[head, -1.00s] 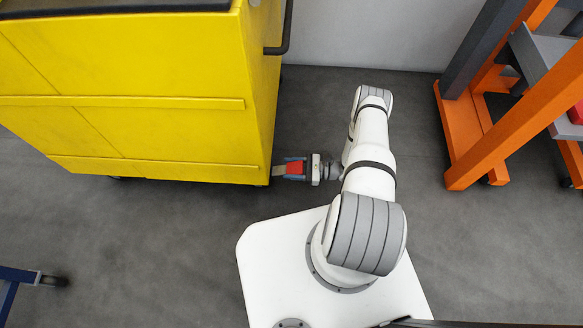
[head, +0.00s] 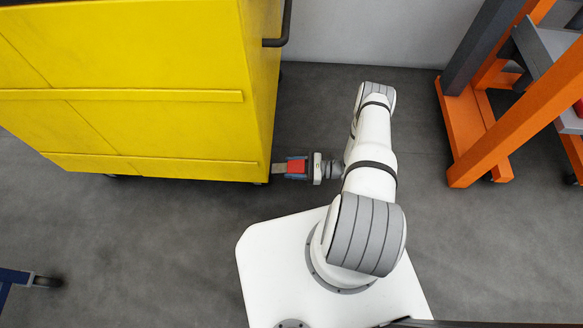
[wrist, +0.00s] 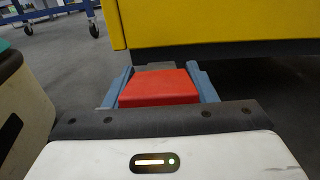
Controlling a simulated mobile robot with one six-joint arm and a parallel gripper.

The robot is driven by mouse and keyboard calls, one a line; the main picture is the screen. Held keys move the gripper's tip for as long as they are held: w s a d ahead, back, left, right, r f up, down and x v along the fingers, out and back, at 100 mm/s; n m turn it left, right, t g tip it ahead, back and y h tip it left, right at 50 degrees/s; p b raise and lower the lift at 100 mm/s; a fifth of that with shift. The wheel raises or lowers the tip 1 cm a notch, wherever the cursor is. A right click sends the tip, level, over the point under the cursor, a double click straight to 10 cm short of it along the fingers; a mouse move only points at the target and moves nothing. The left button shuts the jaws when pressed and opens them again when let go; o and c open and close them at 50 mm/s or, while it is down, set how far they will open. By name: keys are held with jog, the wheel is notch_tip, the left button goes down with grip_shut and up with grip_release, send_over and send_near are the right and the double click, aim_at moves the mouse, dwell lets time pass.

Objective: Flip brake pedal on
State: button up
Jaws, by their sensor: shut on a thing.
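The brake pedal is a red block on a grey bar (head: 278,168) at the lower right corner of the yellow cart (head: 150,130). In the wrist view the red pedal (wrist: 160,88) sits between the blue-grey fingers of my gripper (wrist: 162,78), one on each side. My gripper (head: 290,168) also shows in the head view, low beside the cart, reaching left, shut on the pedal. The cart's underside and the wheel at this corner are mostly hidden.
An orange and grey rack (head: 480,150) stands on the right. A blue frame on casters (head: 15,277) shows at lower left. A pale wall (head: 360,35) is behind. Grey floor is free in front of the cart and between my arm and the rack.

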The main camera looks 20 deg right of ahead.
jog(key=shift+w+d+f+b, duration=0.15)
jog(key=shift+f+b, duration=1.05)
jog(key=shift+f, duration=0.05)
jog(key=shift+r, duration=0.25)
jog(key=o, duration=1.1)
jog(key=shift+o, duration=1.4)
jog(key=p+v, duration=0.1)
jog(key=v, duration=0.6)
jog(key=shift+d, duration=0.3)
jog(key=shift+c, duration=0.4)
